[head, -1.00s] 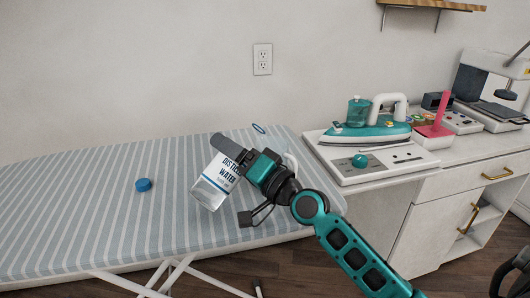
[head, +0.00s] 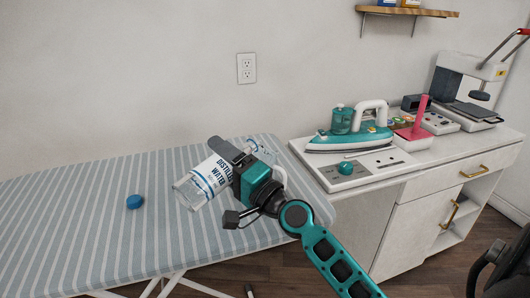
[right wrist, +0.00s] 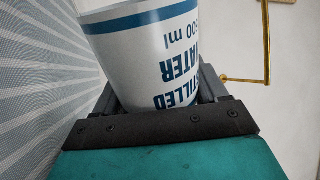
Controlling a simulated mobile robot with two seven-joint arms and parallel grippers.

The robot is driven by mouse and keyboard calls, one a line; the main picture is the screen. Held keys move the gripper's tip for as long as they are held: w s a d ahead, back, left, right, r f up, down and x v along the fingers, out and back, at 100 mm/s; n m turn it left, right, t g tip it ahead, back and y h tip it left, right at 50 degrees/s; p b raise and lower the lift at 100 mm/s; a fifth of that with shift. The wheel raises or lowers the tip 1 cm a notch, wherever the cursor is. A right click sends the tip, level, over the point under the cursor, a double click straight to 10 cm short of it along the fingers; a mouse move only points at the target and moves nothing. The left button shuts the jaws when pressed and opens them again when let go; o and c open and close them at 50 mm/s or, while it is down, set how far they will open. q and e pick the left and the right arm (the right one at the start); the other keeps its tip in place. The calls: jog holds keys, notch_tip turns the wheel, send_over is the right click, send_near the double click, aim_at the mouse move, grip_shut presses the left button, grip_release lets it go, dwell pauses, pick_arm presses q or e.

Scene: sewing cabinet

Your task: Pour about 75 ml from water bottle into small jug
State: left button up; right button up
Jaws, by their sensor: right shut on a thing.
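The water bottle (head: 194,189), clear with a white and blue "distilled water" label, is tilted almost on its side above the ironing board. Its base points to the lower left. My right gripper (head: 232,158) is shut around its body. The right wrist view shows the bottle's label (right wrist: 150,60) upside down between the jaws. Just behind the gripper, a clear shape with a blue edge (head: 258,147) shows; I cannot tell whether it is the small jug or the bottle's neck. The bottle's mouth and any water stream are hidden. My left gripper is out of view.
A blue cap (head: 134,202) lies on the striped ironing board (head: 70,225). To the right, a teal iron (head: 350,138) sits on a white base (head: 362,170) on the cabinet. The left part of the board is clear.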

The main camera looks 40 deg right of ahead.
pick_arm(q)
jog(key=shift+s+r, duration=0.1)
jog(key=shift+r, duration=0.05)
pick_arm(e)
jog(key=shift+a+r, duration=0.15)
jog(key=shift+r, duration=0.1)
pick_arm(q)
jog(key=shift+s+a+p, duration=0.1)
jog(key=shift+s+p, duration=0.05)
jog(key=shift+p, duration=0.2)
pick_arm(e)
jog(key=shift+r+m, duration=0.1)
jog(key=shift+m, duration=0.3)
pick_arm(q)
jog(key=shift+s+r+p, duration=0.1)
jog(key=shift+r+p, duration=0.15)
jog(key=shift+p, duration=0.05)
pick_arm(e)
jog(key=shift+s+a+r+h, duration=0.1)
jog(key=shift+a+h, duration=0.1)
jog(key=shift+h, duration=0.2)
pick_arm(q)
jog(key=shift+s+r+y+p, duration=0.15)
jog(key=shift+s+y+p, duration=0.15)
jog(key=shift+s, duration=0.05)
pick_arm(e)
jog(key=shift+a+r+m, duration=0.1)
jog(key=shift+r+m, duration=0.1)
jog(key=shift+m, duration=0.3)
